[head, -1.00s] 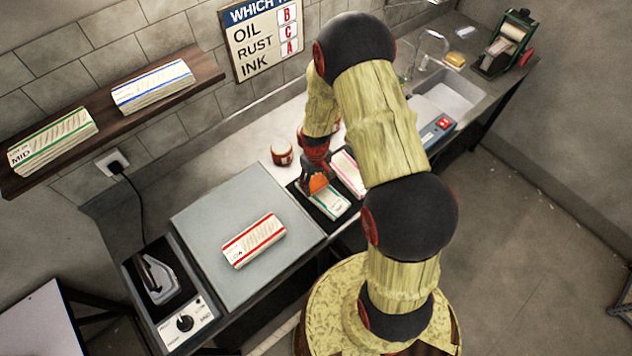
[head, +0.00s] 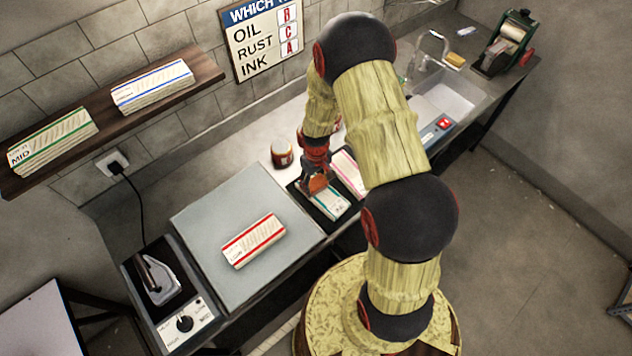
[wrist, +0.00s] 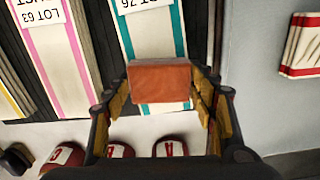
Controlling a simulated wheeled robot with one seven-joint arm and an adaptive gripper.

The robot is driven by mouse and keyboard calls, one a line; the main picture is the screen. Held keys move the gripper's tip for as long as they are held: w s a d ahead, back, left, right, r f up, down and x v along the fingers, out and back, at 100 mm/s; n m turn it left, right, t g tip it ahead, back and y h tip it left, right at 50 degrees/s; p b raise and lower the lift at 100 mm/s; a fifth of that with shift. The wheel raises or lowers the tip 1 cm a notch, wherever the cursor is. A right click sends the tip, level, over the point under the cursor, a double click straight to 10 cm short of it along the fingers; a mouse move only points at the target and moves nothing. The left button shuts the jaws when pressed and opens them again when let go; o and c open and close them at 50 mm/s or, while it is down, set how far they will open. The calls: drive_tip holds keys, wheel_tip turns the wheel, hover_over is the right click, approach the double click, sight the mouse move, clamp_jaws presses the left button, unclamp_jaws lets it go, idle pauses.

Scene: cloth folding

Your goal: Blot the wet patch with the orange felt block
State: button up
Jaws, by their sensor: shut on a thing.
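My gripper (wrist: 160,82) is shut on the orange felt block (wrist: 161,78), with a finger on each side of it. In the head view the block (head: 318,185) is at the far left end of a white folded cloth with green stripes (head: 330,203). In the wrist view the block covers part of this cloth (wrist: 150,38). I cannot tell whether it touches the cloth. No wet patch can be made out; the block and gripper hide part of the cloth.
A pink-striped cloth (head: 349,172) lies to the right on the dark tray (head: 301,191). A red-striped cloth (head: 254,240) lies on the grey board (head: 200,215). Jars with red-marked lids (head: 282,155) stand behind. An iron (head: 160,280) is at the left, a sink (head: 450,95) at the right.

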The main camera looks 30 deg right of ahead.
drive_tip(key=shift+r+p, duration=1.95)
drive_tip(key=shift+r, duration=1.55)
drive_tip(key=shift+f, duration=0.1)
